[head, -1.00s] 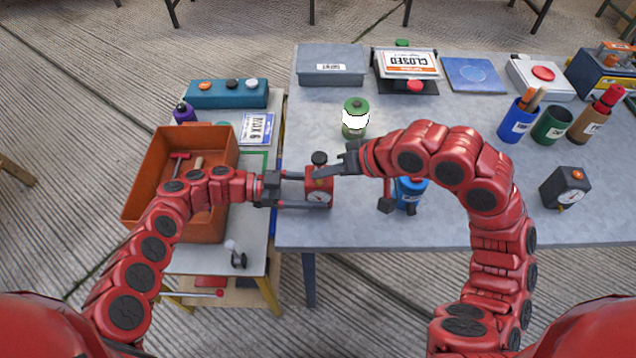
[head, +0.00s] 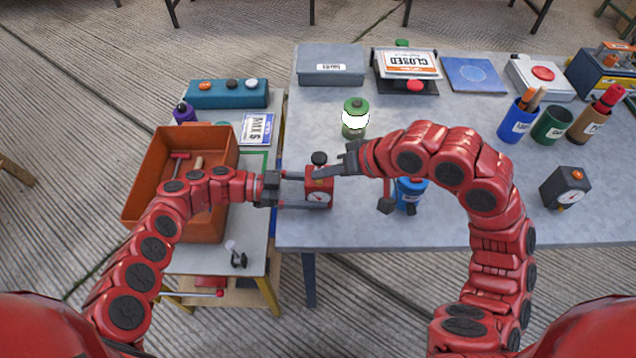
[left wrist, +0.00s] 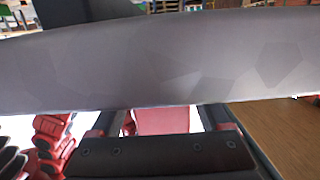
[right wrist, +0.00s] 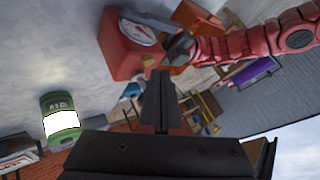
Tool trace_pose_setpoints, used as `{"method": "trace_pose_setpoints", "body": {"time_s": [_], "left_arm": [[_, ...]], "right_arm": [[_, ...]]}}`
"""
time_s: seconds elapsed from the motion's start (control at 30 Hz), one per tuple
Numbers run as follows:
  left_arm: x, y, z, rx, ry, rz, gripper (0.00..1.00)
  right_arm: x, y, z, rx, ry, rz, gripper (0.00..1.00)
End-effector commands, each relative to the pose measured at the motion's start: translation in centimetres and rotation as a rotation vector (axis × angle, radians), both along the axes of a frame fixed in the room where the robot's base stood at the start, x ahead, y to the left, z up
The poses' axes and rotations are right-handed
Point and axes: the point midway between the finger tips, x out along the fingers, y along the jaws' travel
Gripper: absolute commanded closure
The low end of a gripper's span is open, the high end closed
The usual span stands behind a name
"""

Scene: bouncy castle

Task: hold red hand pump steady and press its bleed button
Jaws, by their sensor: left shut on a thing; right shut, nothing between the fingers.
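A green-lidded jar (head: 355,128) stands behind the pump. A black gauge box (head: 565,188) is farther right. An orange bin (head: 228,150) sits on the side table at left.

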Motion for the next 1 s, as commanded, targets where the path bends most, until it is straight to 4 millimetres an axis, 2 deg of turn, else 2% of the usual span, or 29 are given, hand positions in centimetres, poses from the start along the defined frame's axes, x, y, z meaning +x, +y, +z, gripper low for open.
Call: {"method": "trace_pose_setpoints", "body": {"time_s": [0.23,0.67,1.0], "left_arm": [[0.00,0.00,-0.01,0.000,0.000,0.000,0.51],[0.00,0.00,-0.01,0.000,0.000,0.000,0.51],[0.00,0.00,-0.01,0.000,0.000,0.000,0.51]], "right_arm": [[-0.01,0.00,-0.75,0.000,0.000,0.000,1.00],[-0.01,-0.01,-0.87,0.000,0.001,-0.001,1.00],[-0.02,0.04,-0.02,0.003,0.000,0.001,1.00]]}}
